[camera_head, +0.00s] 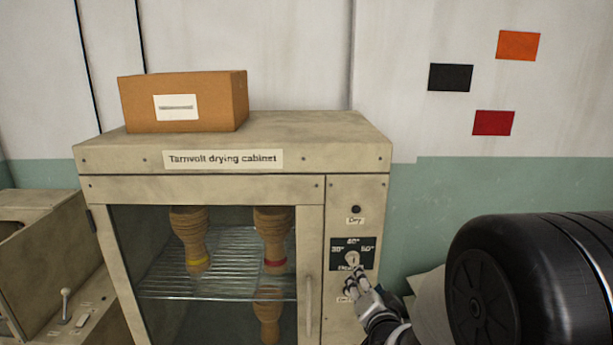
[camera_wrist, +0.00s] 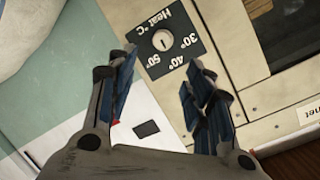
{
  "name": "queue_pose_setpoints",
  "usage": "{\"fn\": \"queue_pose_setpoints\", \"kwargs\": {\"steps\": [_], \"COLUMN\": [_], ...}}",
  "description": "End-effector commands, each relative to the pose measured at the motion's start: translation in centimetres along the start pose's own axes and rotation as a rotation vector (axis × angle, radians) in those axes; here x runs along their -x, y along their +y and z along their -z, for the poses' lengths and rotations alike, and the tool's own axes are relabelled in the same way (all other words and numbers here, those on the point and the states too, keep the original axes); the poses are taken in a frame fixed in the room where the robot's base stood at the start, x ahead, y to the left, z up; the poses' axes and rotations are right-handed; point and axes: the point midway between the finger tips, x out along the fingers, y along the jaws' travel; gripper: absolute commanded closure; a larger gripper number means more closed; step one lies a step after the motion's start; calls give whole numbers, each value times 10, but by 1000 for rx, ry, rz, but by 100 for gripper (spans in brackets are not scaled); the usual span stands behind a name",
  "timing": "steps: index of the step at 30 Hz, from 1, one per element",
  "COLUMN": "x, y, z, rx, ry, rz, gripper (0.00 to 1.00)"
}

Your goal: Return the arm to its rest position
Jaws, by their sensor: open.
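My gripper (camera_head: 358,282) is in front of the right-hand control panel of the drying cabinet (camera_head: 335,135), just below the heat dial (camera_head: 352,258). In the wrist view my gripper (camera_wrist: 160,72) has its fingers spread, with nothing between them. The heat dial (camera_wrist: 162,40) shows upside down beyond the fingertips, with marks for 30, 40 and 50 degrees. The fingers look apart from the dial. My black arm fills the lower right of the head view. A label low on the panel is partly hidden by my gripper.
Behind the cabinet's glass front, goblet drums with a yellow band (camera_head: 198,263) and a red band (camera_head: 274,265) show near a wire shelf (camera_head: 225,285). A cardboard box (camera_head: 215,105) sits on top. A lever (camera_head: 65,305) stands at left. The wall at right holds coloured squares.

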Motion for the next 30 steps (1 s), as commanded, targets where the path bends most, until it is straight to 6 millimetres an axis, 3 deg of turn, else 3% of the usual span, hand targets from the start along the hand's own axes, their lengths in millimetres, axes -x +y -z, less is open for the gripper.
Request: {"fn": "queue_pose_setpoints", "kwargs": {"steps": [1, 8, 18, 21, 25, 30], "x": [14, 95, 262, 301, 331, 341], "y": [-8, -11, 12, 20, 28, 30], "z": [8, 10, -13, -22, -30, -32], "rx": [51, 295, 616, 676, 720, 733], "ry": [-32, -256, -642, -731, -806, -833], "rz": [-30, -190, -320, -332, -340, -343], "gripper": [53, 53, 53, 53, 53, 53]}}
